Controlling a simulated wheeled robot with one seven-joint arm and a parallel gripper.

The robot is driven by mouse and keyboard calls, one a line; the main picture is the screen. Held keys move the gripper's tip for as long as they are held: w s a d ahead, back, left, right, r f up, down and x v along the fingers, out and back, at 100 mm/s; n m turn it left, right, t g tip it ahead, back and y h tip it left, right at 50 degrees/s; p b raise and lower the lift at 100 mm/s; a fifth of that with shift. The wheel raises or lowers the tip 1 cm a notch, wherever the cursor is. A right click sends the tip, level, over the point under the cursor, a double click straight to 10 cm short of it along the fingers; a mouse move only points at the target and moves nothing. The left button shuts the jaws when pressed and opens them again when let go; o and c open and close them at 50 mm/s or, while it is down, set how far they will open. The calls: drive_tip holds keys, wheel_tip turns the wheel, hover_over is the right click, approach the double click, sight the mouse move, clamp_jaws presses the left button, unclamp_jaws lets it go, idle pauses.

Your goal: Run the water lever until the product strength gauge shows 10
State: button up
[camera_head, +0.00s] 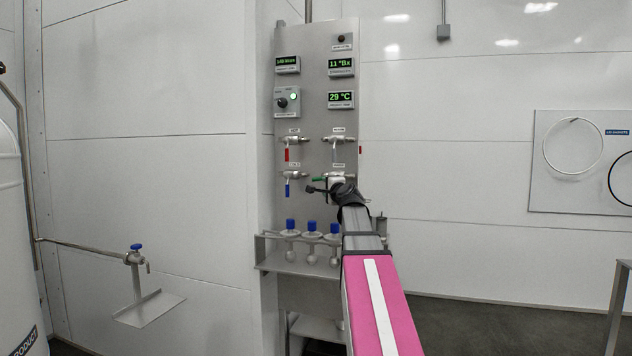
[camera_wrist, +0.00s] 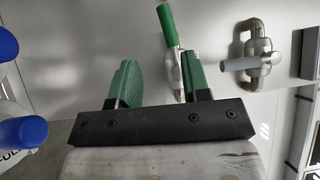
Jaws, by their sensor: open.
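The product strength gauge (camera_head: 341,66) on the steel panel reads 11 °Bx in the head view. A green-handled lever (camera_head: 319,179) at the panel's lower right is swung out sideways to the left, unlike the other levers, which hang down. Its label is too small to read, so I cannot confirm it is the water lever. My gripper (camera_head: 318,188) is right by it. In the wrist view the open green fingers of my gripper (camera_wrist: 160,64) stand either side of the line of the green lever (camera_wrist: 168,28), nearer its right finger. Contact cannot be told.
A red-handled lever (camera_head: 286,155) and a blue-handled lever (camera_head: 288,190) hang at the panel's left. A grey-handled valve (camera_wrist: 262,63) is right of the green one in the wrist view. A temperature display (camera_head: 341,99) reads 29 °C.

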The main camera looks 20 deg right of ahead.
sight(318, 179)
drive_tip(key=w+n, duration=0.1)
drive_tip(key=w, duration=0.2)
drive_tip(key=w+a+r+n+y, duration=0.1)
drive_tip(key=w, duration=0.2)
drive_tip(key=w+n, duration=0.1)
drive_tip(key=w, duration=0.2)
drive_tip(key=shift+w+a+r+g+y, duration=0.2)
drive_tip(key=shift+a+r+g+y, duration=0.15)
drive_tip(key=shift+g+y, duration=0.05)
clamp_jaws()
